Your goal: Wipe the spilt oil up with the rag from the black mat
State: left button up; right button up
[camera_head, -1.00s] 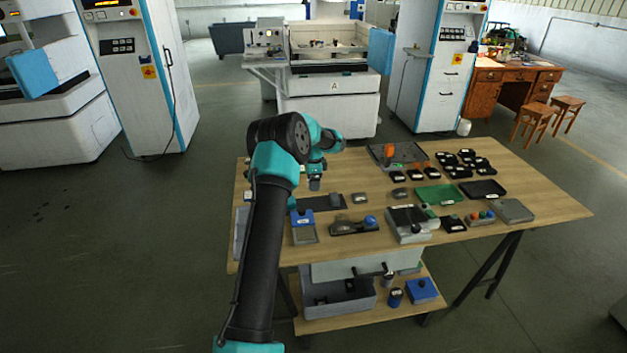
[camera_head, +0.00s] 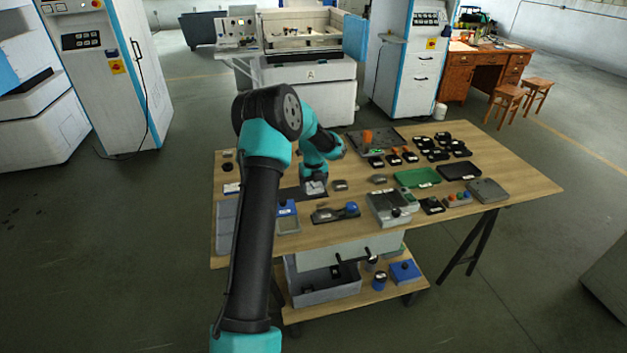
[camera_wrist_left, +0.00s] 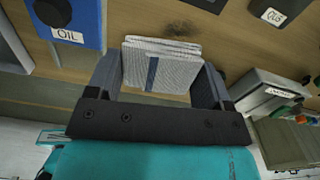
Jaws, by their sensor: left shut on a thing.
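My left gripper (camera_head: 315,178) points down over the table. In the left wrist view its jaws (camera_wrist_left: 158,80) are shut on the rag (camera_wrist_left: 160,68), a folded pale grey cloth with a dark blue stripe. A dark smudge (camera_wrist_left: 178,28) on the wood, likely the spilt oil, lies just beyond the rag in the left wrist view. My right gripper is out of view.
A blue block labelled OIL (camera_wrist_left: 75,20) stands left of the jaws in the left wrist view. In the head view a grey device (camera_head: 390,208), a green tray (camera_head: 416,178) and several small black parts crowd the table's right half. My left arm hides part of the left side.

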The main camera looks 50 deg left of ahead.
pick_arm(q)
jog(key=shift+d+m, duration=0.4)
jog(key=shift+m, duration=0.3)
jog(key=shift+f, duration=0.15)
